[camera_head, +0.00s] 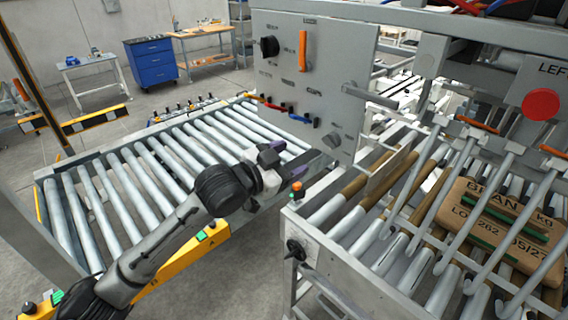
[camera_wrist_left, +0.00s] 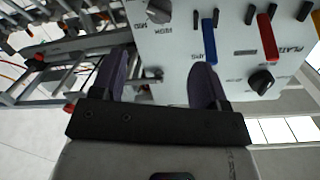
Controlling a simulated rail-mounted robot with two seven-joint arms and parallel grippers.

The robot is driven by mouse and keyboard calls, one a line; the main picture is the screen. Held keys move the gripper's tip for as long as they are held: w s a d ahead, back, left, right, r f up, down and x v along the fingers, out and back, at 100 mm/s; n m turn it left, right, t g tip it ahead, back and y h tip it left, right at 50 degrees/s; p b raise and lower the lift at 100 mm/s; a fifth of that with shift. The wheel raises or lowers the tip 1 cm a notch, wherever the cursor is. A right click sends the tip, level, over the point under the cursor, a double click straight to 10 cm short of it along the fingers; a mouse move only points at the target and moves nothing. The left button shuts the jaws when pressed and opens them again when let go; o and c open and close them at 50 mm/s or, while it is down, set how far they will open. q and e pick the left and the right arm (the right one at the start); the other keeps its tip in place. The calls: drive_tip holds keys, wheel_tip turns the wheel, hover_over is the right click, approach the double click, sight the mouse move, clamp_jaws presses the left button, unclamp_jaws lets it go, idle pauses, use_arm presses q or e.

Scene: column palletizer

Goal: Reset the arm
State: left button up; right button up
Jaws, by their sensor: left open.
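My left arm comes in from the lower left in the head view. Its left gripper (camera_head: 280,162) hangs over the right side of the roller conveyor, in front of the grey control panel (camera_head: 285,75). In the left wrist view the two dark fingers of the gripper (camera_wrist_left: 160,82) stand apart with nothing between them. The panel (camera_wrist_left: 175,45) shows beyond them, with a blue lever (camera_wrist_left: 209,42), a red lever (camera_wrist_left: 267,38) and a black knob (camera_wrist_left: 262,81). I cannot tell the exact gap between fingers and panel. My right gripper is not in view.
The roller conveyor (camera_head: 130,185) is empty. A brown sack (camera_head: 490,225) marked BRAN lies behind metal bars at the right. A red button (camera_head: 540,104) sits above it. A blue cabinet (camera_head: 151,62) and tables stand at the back, with open floor before them.

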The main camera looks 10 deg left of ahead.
use_arm(q)
drive_tip(key=shift+s+a, duration=0.35)
drive_tip(key=shift+s, duration=0.1)
